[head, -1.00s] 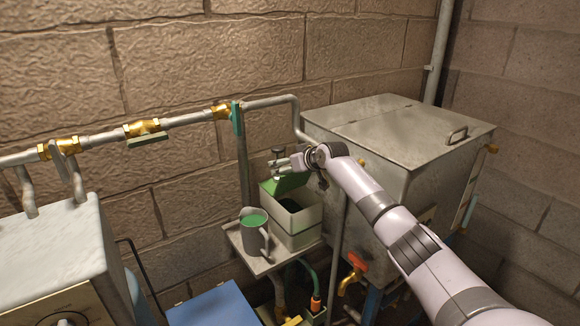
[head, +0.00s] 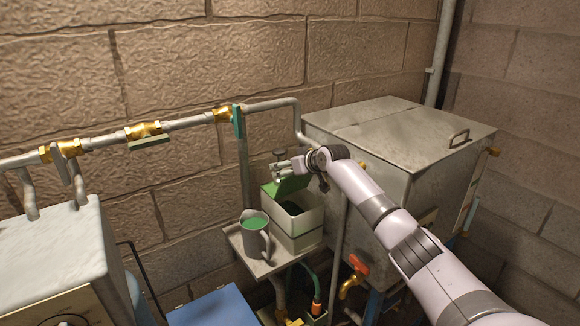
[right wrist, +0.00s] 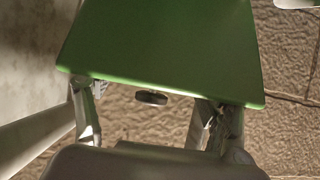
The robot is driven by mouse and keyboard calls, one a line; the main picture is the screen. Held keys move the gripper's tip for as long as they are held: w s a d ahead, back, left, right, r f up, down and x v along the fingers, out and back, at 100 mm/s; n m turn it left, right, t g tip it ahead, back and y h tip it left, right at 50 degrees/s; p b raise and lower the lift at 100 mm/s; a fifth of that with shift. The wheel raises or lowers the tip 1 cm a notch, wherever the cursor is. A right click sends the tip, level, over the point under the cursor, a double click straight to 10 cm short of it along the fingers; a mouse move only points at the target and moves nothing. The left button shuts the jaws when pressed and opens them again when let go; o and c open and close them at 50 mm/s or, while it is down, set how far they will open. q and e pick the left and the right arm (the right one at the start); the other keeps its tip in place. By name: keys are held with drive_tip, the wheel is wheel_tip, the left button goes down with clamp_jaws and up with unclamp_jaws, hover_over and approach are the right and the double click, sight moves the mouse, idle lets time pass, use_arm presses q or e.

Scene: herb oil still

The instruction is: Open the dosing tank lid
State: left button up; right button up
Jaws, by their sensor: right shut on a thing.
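The dosing tank (head: 296,229) is a small cream box on a shelf, with its top open and dark green liquid showing inside. Its green lid (head: 291,185) stands tilted up at the back left of the opening. My right gripper (head: 283,166) is at the raised lid, shut on it. In the right wrist view the lid (right wrist: 165,45) fills the top, with my right gripper's fingers (right wrist: 150,115) at its near edge. A dark round knob (right wrist: 151,98) shows between the fingers. The exact contact is partly hidden. My left gripper is out of view.
A grey mug (head: 256,238) of green liquid stands on the shelf (head: 246,262), left of the tank. A large metal tank (head: 385,150) stands close on the right, behind my right arm. A pipe with brass valves (head: 180,122) runs along the brick wall.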

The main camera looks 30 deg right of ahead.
drive_tip(key=shift+a+f, duration=0.1)
drive_tip(key=shift+f, duration=0.2)
drive_tip(key=o, duration=1.7)
drive_tip(key=shift+w+f, duration=0.2)
drive_tip(key=shift+w, duration=0.15)
drive_tip(key=shift+s+r, duration=0.25)
drive_tip(key=shift+s+r, duration=0.15)
drive_tip(key=shift+s, duration=0.1)
drive_tip(key=v, duration=1.1)
drive_tip(key=shift+s+r, duration=0.1)
drive_tip(key=shift+s, duration=0.05)
